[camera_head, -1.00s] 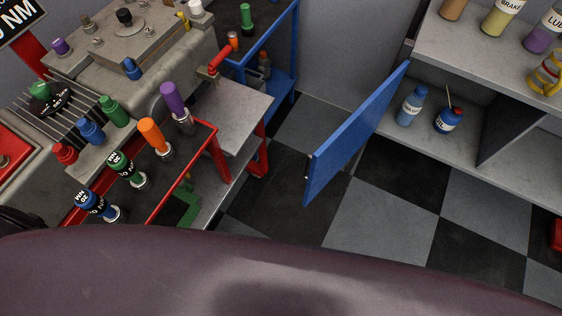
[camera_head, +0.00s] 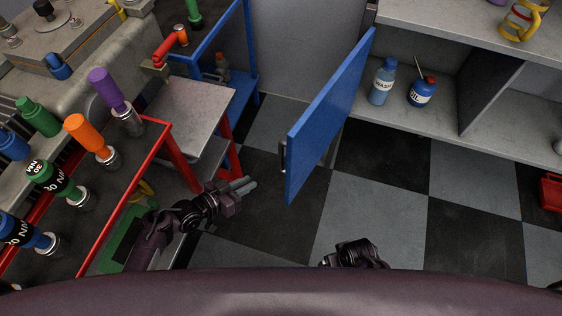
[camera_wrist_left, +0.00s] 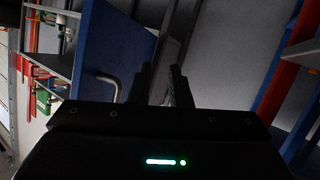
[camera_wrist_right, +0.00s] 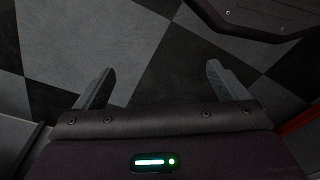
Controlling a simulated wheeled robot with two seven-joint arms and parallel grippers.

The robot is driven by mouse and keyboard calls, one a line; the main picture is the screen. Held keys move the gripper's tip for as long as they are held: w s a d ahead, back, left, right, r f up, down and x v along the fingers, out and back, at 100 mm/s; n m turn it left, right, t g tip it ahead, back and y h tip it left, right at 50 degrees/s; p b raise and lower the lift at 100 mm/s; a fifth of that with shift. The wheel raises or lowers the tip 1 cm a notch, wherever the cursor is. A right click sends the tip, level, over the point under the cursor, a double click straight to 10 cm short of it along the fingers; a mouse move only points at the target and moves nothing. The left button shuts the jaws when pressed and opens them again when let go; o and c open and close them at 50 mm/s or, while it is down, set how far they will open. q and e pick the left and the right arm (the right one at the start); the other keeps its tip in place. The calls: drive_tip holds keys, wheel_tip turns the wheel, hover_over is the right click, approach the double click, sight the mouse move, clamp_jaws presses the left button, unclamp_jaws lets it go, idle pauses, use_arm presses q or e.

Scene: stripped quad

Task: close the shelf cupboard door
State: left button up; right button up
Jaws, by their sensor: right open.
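The blue cupboard door (camera_head: 325,120) stands wide open in the head view, swung out from the shelf cupboard (camera_head: 440,127). Its grey handle (camera_head: 284,156) is on the near edge. My left gripper (camera_head: 252,185) is left of the door and apart from it, with its fingers close together; a narrow gap shows between them. In the left wrist view, the door (camera_wrist_left: 108,50) and handle (camera_wrist_left: 112,86) are left of the fingers. My right gripper (camera_wrist_right: 160,75) is open and empty above the floor; in the head view its arm shows low, below the door.
A washer bottle (camera_head: 382,83) and a blue red-capped bottle (camera_head: 422,92) stand inside the cupboard. A red-framed cart (camera_head: 120,205) with tools is at left, close to my left arm. Checkered floor (camera_head: 375,205) is clear before the cupboard. A red box (camera_head: 551,192) is far right.

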use_arm(q)
wheel_tip(320, 180, up, 5)
drive_tip(key=w+d+m+h+b, duration=0.2)
drive_tip(key=h, duration=0.1)
drive_tip(key=m+g+h+b, duration=0.2)
drive_tip(key=m+h, duration=0.1)
drive_tip(key=m, duration=0.1)
approach(281, 152)
drive_tip(key=w+d+f, duration=0.1)
drive_tip(key=w+d, duration=0.1)
drive_tip(key=d, duration=0.1)
drive_tip(key=x, duration=0.6)
drive_tip(key=shift+w+d+f, duration=0.15)
drive_tip(key=shift+d, duration=0.2)
use_arm(e)
wheel_tip(281, 152, up, 9)
drive_tip(key=w+a, duration=0.1)
drive_tip(key=w, duration=0.1)
drive_tip(key=shift+w, duration=0.2)
use_arm(q)
drive_tip(key=shift+c, duration=0.3)
clamp_jaws()
